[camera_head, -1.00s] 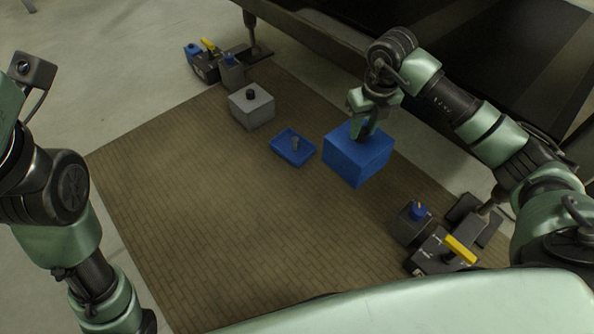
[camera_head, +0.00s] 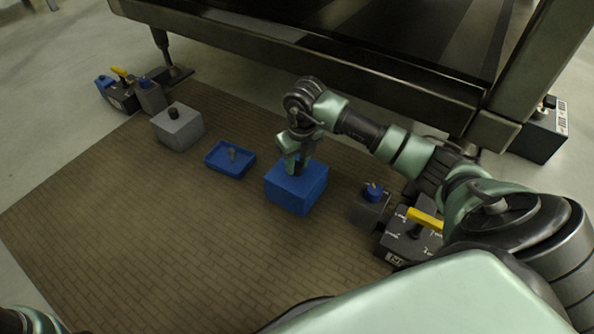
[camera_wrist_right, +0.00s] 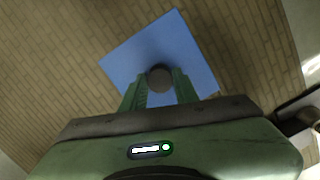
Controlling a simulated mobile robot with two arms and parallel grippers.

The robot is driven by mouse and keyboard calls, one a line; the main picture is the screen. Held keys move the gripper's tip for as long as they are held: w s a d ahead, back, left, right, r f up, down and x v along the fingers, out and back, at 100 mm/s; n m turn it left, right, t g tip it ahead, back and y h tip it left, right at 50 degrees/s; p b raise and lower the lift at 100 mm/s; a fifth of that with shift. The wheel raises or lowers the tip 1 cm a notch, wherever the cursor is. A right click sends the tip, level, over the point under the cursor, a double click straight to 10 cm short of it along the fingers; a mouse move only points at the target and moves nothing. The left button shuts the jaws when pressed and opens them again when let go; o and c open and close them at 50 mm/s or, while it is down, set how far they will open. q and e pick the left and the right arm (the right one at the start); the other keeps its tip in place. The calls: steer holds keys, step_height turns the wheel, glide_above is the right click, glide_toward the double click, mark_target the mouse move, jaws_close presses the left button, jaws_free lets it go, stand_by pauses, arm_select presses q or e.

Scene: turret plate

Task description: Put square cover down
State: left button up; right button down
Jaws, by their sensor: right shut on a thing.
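The square cover is a blue box (camera_head: 297,190) with a knob on top, over the brown brick-patterned mat. My right gripper (camera_head: 297,165) is above it and shut on its knob. In the right wrist view the blue top (camera_wrist_right: 165,45) shows with the dark round knob (camera_wrist_right: 160,77) between the two green fingers (camera_wrist_right: 160,88). Whether the cover's underside touches the mat I cannot tell.
A grey box with a black knob (camera_head: 177,127) stands left of the tray. Dark control boxes with a blue knob (camera_head: 371,205) and a yellow handle (camera_head: 410,238) stand to the right. A dark table-like frame (camera_head: 330,75) runs behind. The front-left mat (camera_head: 130,230) is clear.

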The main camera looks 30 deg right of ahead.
mark_target(300, 176)
step_height(300, 176, down, 4)
steer(key=shift+r+b, duration=0.15)
steer(key=shift+b, duration=0.8)
steer(key=shift+r, duration=0.15)
steer(key=shift+f, duration=0.2)
steer(key=c, duration=1.1)
jaws_free()
steer(key=r+p, duration=0.2)
steer(key=r, duration=0.1)
steer(key=s+r+p, duration=0.1)
steer(key=r+p, duration=0.2)
steer(key=r, duration=0.1)
steer(key=r+p, duration=0.2)
steer(key=r, duration=0.2)
steer(key=shift+s, duration=0.15)
steer(key=shift+s+r+p, duration=0.15)
steer(key=shift+r+p, duration=0.3)
steer(key=shift+r, duration=0.2)
